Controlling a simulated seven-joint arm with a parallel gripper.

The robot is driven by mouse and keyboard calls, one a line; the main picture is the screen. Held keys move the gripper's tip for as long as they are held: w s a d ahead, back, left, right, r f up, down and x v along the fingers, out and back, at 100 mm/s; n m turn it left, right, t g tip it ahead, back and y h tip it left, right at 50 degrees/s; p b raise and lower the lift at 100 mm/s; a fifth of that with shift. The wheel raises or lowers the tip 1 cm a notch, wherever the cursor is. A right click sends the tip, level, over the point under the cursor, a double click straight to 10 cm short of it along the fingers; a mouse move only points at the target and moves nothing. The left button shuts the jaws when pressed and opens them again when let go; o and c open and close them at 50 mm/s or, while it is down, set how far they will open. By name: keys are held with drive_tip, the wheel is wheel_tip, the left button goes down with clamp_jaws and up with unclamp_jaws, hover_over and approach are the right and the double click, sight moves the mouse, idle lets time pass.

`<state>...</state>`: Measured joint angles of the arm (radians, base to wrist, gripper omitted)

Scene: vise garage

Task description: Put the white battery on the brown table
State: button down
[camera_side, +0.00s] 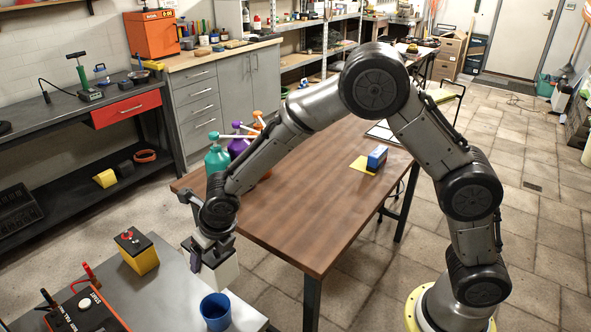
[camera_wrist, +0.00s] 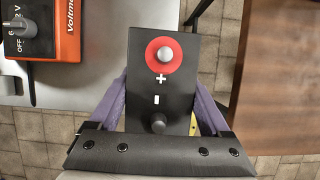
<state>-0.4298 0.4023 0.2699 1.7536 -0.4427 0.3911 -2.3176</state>
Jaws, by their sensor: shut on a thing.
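The white battery (camera_side: 224,276) is in my gripper at the right edge of the grey table. In the wrist view I look down on its black top (camera_wrist: 158,85), with a red ring, plus and minus marks and two round terminals. My gripper (camera_wrist: 160,112) is shut on it, one purple finger on each side. In the wrist view the battery overlaps the grey table's edge and the floor gap. The brown table (camera_side: 325,225) stands to the right of the gripper; its edge also shows at the right of the wrist view (camera_wrist: 285,80).
On the grey table (camera_side: 185,290) are a yellow battery (camera_side: 140,252), a blue cup (camera_side: 215,311) and an orange voltmeter (camera_side: 87,312). Spray bottles (camera_side: 217,158) stand at the brown table's far left, and a blue box (camera_side: 377,157) at its far right. The brown table's near middle is clear.

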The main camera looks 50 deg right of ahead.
drive_tip(key=shift+s+d+r+m, duration=0.1)
drive_tip(key=shift+s+d+m, duration=0.1)
drive_tip(key=shift+d+m, duration=0.1)
drive_tip(key=s+d+r+m+g+h, duration=0.1)
drive_tip(key=s+d+r+m, duration=0.25)
drive_tip(key=d, duration=0.95)
drive_tip(key=s+d+r+m+g+h, duration=0.15)
drive_tip(key=d+m, duration=0.35)
drive_tip(key=d, duration=0.9)
drive_tip(key=s+d+r+m+h, duration=0.2)
drive_tip(key=s+d+r+m, duration=0.15)
drive_tip(key=d, duration=0.95)
hover_over(319, 184)
wheel_tip(319, 184, down, 10)
drive_tip(key=shift+w+f+m, duration=0.15)
drive_tip(key=shift+f+m, duration=0.25)
drive_tip(key=shift+f, duration=1.05)
drive_tip(key=shift+f, duration=0.15)
unclamp_jaws()
drive_tip(key=shift+f+g+y, duration=0.25)
